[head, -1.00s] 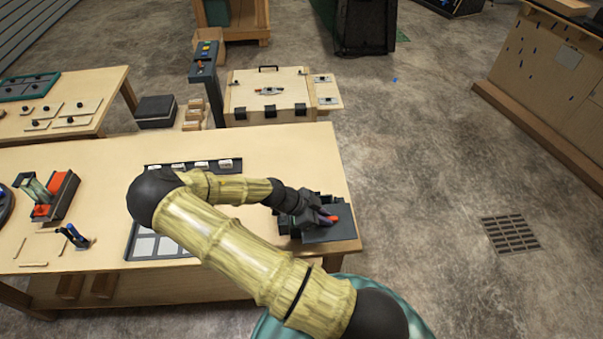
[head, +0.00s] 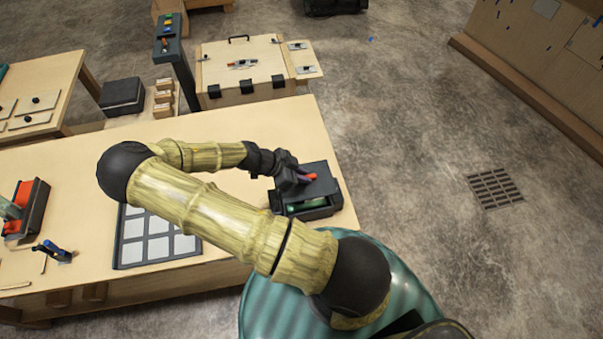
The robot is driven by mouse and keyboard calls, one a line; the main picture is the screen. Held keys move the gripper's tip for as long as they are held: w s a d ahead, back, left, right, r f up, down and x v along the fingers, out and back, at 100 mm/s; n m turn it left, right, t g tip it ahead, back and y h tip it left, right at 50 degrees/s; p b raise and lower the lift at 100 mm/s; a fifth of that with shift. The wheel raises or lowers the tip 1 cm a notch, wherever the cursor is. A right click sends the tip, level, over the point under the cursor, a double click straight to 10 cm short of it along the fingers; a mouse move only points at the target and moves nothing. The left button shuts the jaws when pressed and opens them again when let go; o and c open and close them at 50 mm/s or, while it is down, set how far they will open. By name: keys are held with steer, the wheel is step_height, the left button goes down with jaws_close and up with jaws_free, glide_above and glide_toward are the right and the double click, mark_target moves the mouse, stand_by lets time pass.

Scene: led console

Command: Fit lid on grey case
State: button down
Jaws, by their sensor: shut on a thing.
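The lid (head: 322,187) is a flat dark grey plate with a red-orange handle (head: 311,178) on top. My gripper (head: 300,178) is shut on the lid by this handle, and the fingers are partly hidden by the wrist. The grey case (head: 328,211) is at the right end of the wooden table, below and in front of the lid. The case's near part is uncovered and shows something green (head: 306,204) inside. The lid overlaps the case's far part. I cannot tell whether they touch.
The wooden table (head: 220,120) has free room behind the lid. A tray with pale square tiles (head: 118,240) lies to the left, partly behind my arm. A blue-handled clamp (head: 52,250) and a red-and-black device (head: 38,205) are further left. A wooden box (head: 270,62) stands behind the table.

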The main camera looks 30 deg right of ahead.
steer(key=shift+f+b, duration=1.9)
steer(key=shift+f, duration=1.45)
steer(key=shift+w+f+b, duration=0.1)
steer(key=shift+f+b, duration=0.65)
steer(key=shift+b, duration=0.15)
steer(key=shift+w+a+f, duration=0.1)
steer(key=shift+a, duration=0.05)
steer(key=shift+s, duration=0.2)
steer(key=shift+f, duration=0.2)
steer(key=shift+b, duration=0.35)
